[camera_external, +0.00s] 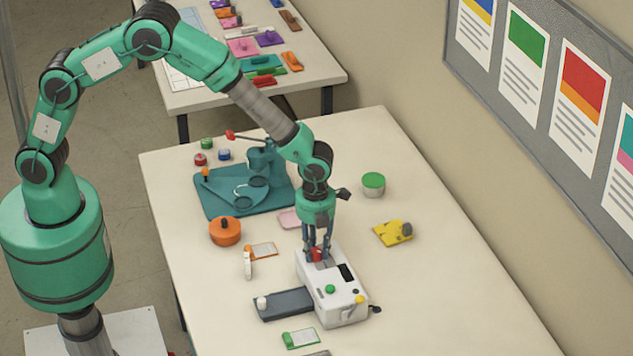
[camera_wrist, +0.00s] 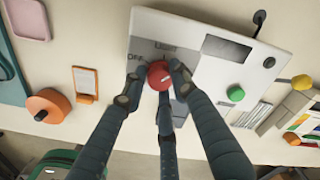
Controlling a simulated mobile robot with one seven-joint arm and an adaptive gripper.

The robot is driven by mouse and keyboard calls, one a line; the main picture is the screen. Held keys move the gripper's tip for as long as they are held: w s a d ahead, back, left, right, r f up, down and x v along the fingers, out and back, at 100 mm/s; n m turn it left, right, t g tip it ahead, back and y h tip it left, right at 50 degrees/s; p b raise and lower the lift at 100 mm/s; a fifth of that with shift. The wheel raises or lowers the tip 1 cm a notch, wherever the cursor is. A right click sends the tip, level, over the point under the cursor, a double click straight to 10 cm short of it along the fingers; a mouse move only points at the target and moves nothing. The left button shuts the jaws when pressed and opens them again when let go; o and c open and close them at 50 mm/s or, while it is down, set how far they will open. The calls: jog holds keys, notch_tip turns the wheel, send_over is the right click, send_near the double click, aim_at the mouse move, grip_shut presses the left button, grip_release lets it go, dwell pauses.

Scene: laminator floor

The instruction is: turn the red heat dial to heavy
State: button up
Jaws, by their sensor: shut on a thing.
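The red heat dial (camera_external: 316,255) sits on top of the white laminator (camera_external: 346,309), near its far end. In the wrist view the dial (camera_wrist: 159,74) shows a pale mark pointing toward the picture's lower right. The word OFF stands on the casing just left of it; other labels are too small or hidden to read. My gripper (camera_external: 317,252) points straight down over the laminator. Its dark fingers (camera_wrist: 157,82) close around the dial from its sides and touch it. The fingers hide part of the dial's rim and the casing below it.
A green button (camera_external: 330,289), a yellow knob (camera_external: 360,299) and a dark display (camera_external: 346,272) are on the laminator. A dark tray (camera_external: 284,304) lies at its left. An orange round container (camera_external: 225,231) and a teal press board (camera_external: 222,199) stand farther back.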

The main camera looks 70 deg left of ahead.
aim_at(316, 250)
jog(key=shift+m, duration=1.6)
jog(key=o, duration=1.1)
jog(key=shift+o, duration=0.2)
notch_tip(316, 250, up, 12)
jog(key=shift+r, duration=0.1)
